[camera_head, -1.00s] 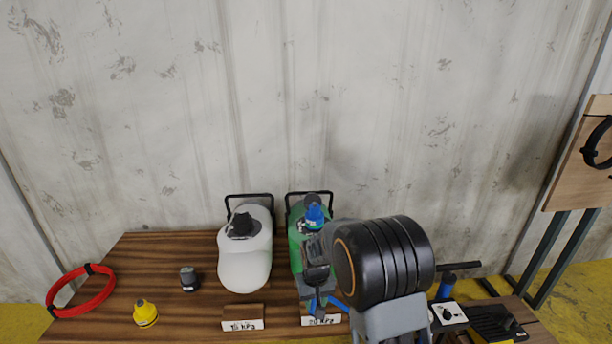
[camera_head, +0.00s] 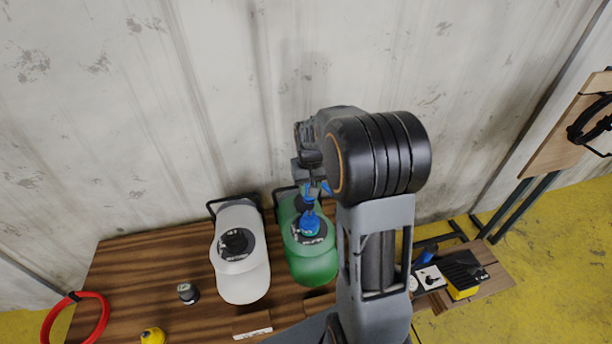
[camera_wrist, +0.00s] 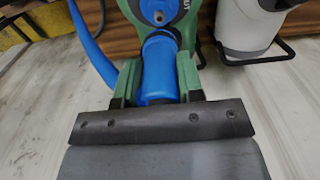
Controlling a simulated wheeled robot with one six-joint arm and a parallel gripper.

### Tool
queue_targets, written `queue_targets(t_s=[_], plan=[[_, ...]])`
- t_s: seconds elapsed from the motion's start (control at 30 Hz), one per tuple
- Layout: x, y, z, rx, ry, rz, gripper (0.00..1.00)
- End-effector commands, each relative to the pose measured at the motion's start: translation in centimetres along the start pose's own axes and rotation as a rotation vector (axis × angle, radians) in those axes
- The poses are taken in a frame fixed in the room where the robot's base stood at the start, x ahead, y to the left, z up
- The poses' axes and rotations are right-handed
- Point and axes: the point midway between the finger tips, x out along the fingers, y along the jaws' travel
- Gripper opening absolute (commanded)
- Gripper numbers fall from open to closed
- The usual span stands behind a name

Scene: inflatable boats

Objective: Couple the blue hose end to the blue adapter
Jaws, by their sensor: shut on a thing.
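The blue adapter (camera_head: 310,226) sits upright on top of the green bottle-like body (camera_head: 318,262). It also shows in the wrist view (camera_wrist: 160,10), with a small round opening in it. My gripper (camera_head: 309,188) is shut on the blue hose end (camera_wrist: 160,68), which lies between its two fingers in the wrist view. In the head view the hose end is just above the adapter. In the wrist view the two are close together but look apart. The blue hose (camera_wrist: 92,42) curves away to the left there. My arm hides part of the hose in the head view.
A wall stands close behind.

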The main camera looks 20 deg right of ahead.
Motion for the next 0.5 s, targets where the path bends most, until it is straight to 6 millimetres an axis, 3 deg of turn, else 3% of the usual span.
queue_targets(t_s=[0.5], plan=[[4.1,0.2,0.0,0.005,-0.001,0.000,0.11]])
